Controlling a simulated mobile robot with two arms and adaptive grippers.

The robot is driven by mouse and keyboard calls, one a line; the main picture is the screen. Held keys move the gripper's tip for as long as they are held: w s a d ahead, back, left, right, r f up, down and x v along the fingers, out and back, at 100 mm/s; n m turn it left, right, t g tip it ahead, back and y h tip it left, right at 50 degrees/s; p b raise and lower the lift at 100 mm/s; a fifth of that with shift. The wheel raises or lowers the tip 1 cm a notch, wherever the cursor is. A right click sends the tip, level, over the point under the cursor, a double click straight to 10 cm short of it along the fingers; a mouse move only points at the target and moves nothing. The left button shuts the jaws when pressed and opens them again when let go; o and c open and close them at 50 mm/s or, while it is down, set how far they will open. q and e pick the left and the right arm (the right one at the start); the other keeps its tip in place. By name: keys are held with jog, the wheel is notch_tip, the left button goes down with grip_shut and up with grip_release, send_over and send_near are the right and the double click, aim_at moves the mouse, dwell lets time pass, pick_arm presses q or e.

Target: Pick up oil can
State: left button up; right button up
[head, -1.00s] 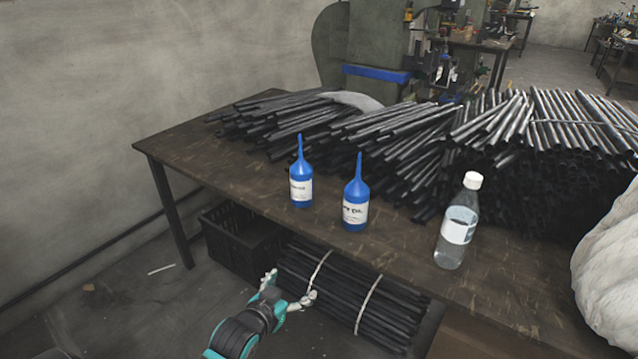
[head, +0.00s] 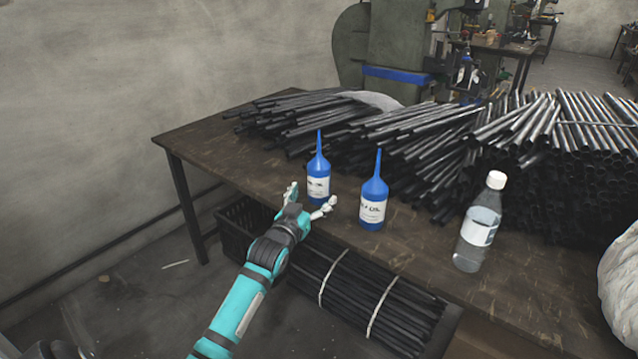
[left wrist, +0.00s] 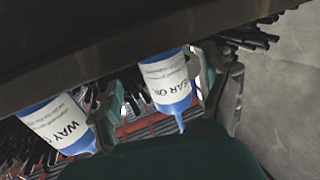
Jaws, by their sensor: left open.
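Two blue oil cans with narrow spouts and white labels stand upright on the table. The left one (head: 318,180) stands just beyond my left gripper (head: 307,200); its label reads in part "EAR OIL" in the left wrist view (left wrist: 168,75). The right one (head: 373,203) has a label that reads in part "WAY" in the left wrist view (left wrist: 58,122). My left gripper is open and empty at the table's front edge. In the upside-down left wrist view its fingers (left wrist: 163,88) lie on either side of the left can. My right gripper is not in view.
A clear bottle with a white cap (head: 480,225) stands to the right on the table (head: 190,135). Piles of dark metal rods (head: 440,135) lie behind the cans. A black crate (head: 237,225) and a bundle of rods (head: 355,290) are below the table.

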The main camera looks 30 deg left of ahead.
aim_at(314, 192)
pick_arm(q)
jog(key=shift+w+a, duration=0.15)
jog(key=shift+w, duration=0.25)
jog(key=w, duration=0.1)
jog(key=w+a+b, duration=0.1)
jog(key=w, duration=0.1)
jog(key=shift+w+r, duration=0.1)
jog(key=shift+w, duration=0.6)
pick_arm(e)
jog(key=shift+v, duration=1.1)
pick_arm(q)
jog(key=shift+s, duration=0.1)
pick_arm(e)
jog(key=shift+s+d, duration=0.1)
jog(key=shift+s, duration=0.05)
pick_arm(q)
jog(key=c, duration=1.3)
jog(key=shift+r, duration=0.1)
jog(key=shift+c, duration=0.9)
jog(key=shift+r, duration=0.1)
